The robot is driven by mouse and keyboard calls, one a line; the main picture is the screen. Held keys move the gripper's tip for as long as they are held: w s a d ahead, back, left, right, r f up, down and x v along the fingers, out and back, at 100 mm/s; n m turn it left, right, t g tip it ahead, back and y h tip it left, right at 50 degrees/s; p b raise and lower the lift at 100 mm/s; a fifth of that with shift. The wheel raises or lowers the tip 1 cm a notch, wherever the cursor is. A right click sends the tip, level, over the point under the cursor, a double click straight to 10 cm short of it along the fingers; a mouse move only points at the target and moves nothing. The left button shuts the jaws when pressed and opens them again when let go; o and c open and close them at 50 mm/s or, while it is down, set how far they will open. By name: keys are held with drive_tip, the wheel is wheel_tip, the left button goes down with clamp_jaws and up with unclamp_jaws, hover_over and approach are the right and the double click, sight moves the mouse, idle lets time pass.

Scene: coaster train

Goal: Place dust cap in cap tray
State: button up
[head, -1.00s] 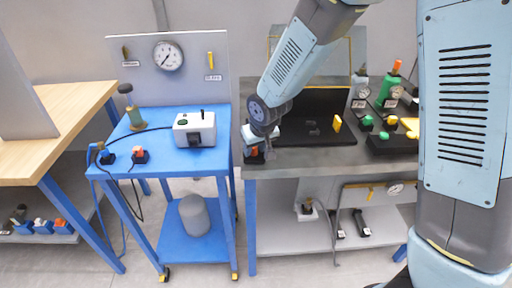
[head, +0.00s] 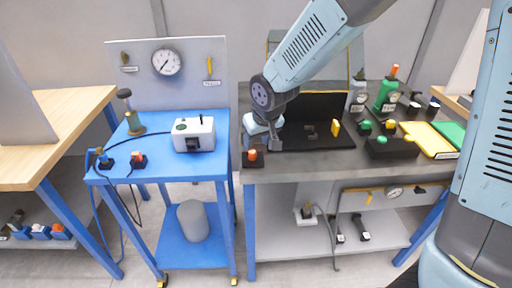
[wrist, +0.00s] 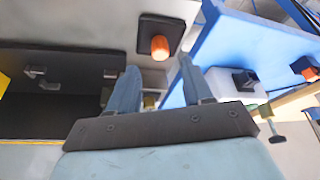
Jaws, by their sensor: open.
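An orange cap (head: 253,154) stands on a small black base at the front left corner of the grey bench. It looks like the dust cap, but I cannot be sure. It also shows in the wrist view (wrist: 160,46), beyond and between my fingertips. My gripper (wrist: 157,82) is open, with nothing visible between its fingers. In the head view my gripper (head: 275,143) hangs right of the orange cap, above the bench's left part.
Green and yellow caps on a black box (head: 391,147), bottles and a yellow plate (head: 428,138) crowd the bench's right side. A blue cart (head: 180,160) with a white device (head: 193,134) and cables stands left, across a narrow gap. The bench's front strip is clear.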

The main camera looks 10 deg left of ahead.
drive_tip(key=shift+v, duration=2.7)
drive_tip(key=s+d+r+m, duration=0.1)
drive_tip(key=d+r, duration=0.2)
drive_tip(key=d, duration=0.3)
drive_tip(key=s+d+r+m+t+h, duration=0.1)
drive_tip(key=d+r, duration=0.3)
drive_tip(key=d, duration=0.3)
drive_tip(key=d+r+m, duration=0.2)
drive_tip(key=d+r, duration=0.1)
drive_tip(key=d, duration=0.3)
drive_tip(key=s+d+r+m+t+h, duration=0.1)
drive_tip(key=s+d+r+m, duration=0.2)
drive_tip(key=s+d, duration=0.9)
drive_tip(key=shift+d+r+h, duration=0.3)
drive_tip(key=shift+d+r, duration=0.2)
drive_tip(key=shift+d, duration=0.2)
drive_tip(key=shift+c, duration=0.7)
